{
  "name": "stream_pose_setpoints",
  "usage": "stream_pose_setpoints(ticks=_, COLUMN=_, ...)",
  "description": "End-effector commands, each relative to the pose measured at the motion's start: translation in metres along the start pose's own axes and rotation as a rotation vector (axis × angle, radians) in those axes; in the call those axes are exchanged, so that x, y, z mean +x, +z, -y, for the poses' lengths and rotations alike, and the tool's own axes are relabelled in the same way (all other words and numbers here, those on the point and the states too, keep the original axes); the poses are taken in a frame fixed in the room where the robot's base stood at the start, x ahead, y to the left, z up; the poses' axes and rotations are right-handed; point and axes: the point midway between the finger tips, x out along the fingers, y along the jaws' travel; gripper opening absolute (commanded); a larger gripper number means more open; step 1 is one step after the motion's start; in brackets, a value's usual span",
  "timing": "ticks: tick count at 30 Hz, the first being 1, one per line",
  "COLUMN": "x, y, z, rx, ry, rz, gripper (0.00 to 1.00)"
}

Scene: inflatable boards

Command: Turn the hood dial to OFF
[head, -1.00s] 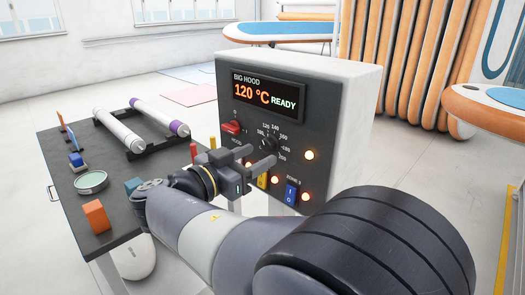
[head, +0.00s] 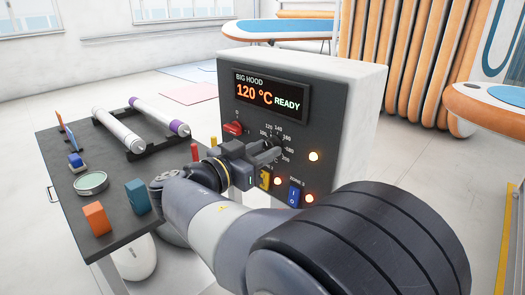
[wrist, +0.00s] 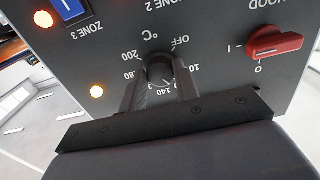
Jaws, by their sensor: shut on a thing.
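The hood dial (wrist: 160,70) is a dark round knob on the front panel of the BIG HOOD unit, with a ring of temperature numbers and an OFF mark (wrist: 180,42) around it. In the wrist view OFF lies up and right of the knob. My gripper (wrist: 159,80) has one finger on each side of the knob and is shut on it. In the head view my gripper (head: 268,152) reaches the panel and largely hides the dial. I cannot clearly tell where the dial points. The display (head: 266,94) reads 120 °C READY.
A red switch (wrist: 274,44) sits beside the dial; it also shows in the head view (head: 232,128). A blue zone switch (head: 294,196) and lit orange lamps (head: 314,157) are near my gripper. A dark table (head: 115,190) with blocks and rollers stands left.

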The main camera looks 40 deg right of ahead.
Motion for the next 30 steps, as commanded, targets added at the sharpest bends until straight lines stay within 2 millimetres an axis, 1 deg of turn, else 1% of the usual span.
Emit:
stream_pose_setpoints(ticks=1, x=0.0000, y=0.0000, z=0.0001, rx=0.000, ry=0.000, rz=0.000, gripper=0.21)
stream_pose_setpoints(ticks=6, x=-0.0001, y=-0.0001, z=0.0001, rx=0.000, ry=0.000, rz=0.000, gripper=0.07)
stream_pose_setpoints(ticks=12, x=-0.0001, y=0.0003, z=0.0000, rx=-0.010, ry=-0.001, rz=0.000, gripper=0.07)
stream_pose_setpoints(ticks=17, x=-0.0001, y=0.0010, z=-0.0002, rx=-0.057, ry=-0.001, rz=0.000, gripper=0.07)
stream_pose_setpoints(ticks=23, x=-0.0001, y=0.0017, z=-0.0004, rx=-0.182, ry=-0.001, rz=-0.001, gripper=0.07)
stream_pose_setpoints(ticks=30, x=-0.0001, y=0.0012, z=-0.0007, rx=-0.401, ry=-0.001, rz=-0.001, gripper=0.07)
